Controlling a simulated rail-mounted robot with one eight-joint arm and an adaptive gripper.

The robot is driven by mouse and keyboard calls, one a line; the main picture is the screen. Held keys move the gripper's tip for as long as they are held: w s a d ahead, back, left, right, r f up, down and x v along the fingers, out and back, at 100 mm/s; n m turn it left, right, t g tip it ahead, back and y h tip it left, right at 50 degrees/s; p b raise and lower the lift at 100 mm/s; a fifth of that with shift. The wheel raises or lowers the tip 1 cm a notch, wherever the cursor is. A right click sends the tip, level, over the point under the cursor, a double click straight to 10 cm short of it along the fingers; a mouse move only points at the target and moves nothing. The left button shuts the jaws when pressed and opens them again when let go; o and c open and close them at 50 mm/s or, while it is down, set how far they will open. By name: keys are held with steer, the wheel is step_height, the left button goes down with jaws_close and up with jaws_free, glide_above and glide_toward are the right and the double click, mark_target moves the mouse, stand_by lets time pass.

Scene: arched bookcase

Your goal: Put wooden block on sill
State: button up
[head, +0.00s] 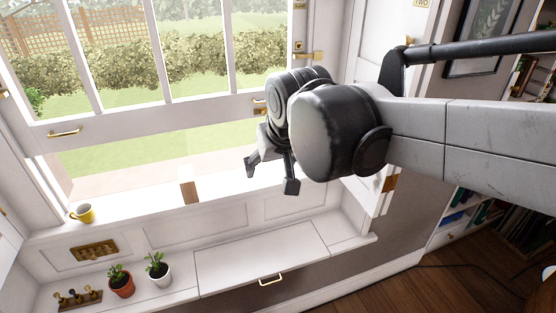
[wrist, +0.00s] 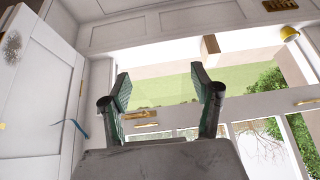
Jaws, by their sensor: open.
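The wooden block (head: 189,191) stands upright on the white window sill (head: 140,208), below the open lower part of the window. It also shows near the top of the wrist view (wrist: 210,45), where the picture is upside down. My gripper (head: 271,176) is to the right of the block, apart from it, with its fingers spread and nothing between them. In the wrist view the gripper (wrist: 160,80) shows both fingers wide apart, with grass outside visible between them.
A yellow mug (head: 83,213) stands on the sill at the left. Potted plants (head: 121,281) (head: 157,268) and a small stand with dark pieces (head: 77,297) are on the lower ledge. The raised window sash (head: 160,117) hangs above the sill. Sill space between mug and block is clear.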

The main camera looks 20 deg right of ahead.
steer(key=s+d+f, duration=0.2)
steer(key=s, duration=0.4)
steer(key=s+d+f+t, duration=0.1)
steer(key=s+d+f, duration=0.1)
steer(key=s, duration=0.4)
steer(key=shift+s+f, duration=0.2)
steer(key=shift+f, duration=0.3)
